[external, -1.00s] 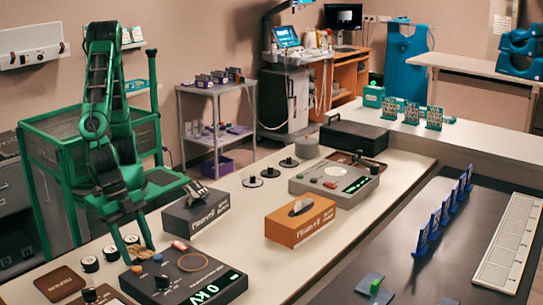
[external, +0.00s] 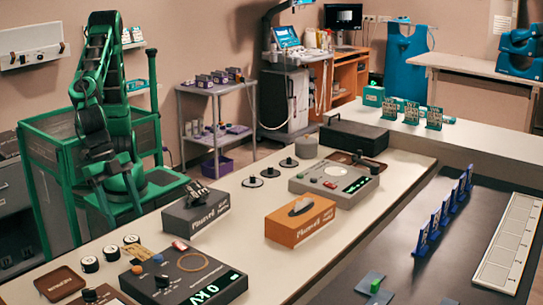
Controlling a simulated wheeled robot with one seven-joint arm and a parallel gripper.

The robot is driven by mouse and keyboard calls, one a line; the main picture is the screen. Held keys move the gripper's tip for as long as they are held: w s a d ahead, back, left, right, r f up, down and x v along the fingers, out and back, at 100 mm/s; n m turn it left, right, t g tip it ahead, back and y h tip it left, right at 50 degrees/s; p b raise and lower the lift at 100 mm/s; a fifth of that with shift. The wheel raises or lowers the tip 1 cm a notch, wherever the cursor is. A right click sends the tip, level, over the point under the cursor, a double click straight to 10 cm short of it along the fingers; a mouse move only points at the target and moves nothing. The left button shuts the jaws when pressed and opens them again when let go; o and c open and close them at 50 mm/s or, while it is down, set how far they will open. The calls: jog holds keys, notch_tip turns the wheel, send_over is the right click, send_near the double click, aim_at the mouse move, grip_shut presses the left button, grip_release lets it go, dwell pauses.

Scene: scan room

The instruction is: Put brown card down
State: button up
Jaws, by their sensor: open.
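A small tan-brown card (external: 143,253) lies at the back left edge of the dark console (external: 188,276) with the lit display, behind its knobs. Whether it rests on the table or touches the console is hard to tell. A darker brown flat piece with lettering (external: 60,283) lies on the table's near left corner. My gripper (external: 123,213) is open and empty, its fingers pointing down, above and behind the tan-brown card and clear of it.
Several black-and-white round pieces (external: 111,253) stand left of the card. A grey box (external: 195,215) and an orange box (external: 300,220) stand to the right. The pale table (external: 250,255) is bare between the console and the orange box.

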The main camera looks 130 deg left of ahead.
jog(key=s+a+m+g, duration=0.2)
jog(key=s+a+m, duration=0.1)
jog(key=s+a, duration=0.6)
jog(key=s+a+m+g, duration=0.2)
jog(key=s+a, duration=0.6)
jog(key=s, duration=1)
jog(key=shift+a+m+g, duration=0.3)
jog(key=shift+a+m, duration=0.05)
jog(key=shift+m, duration=0.35)
jog(key=shift+w, duration=0.1)
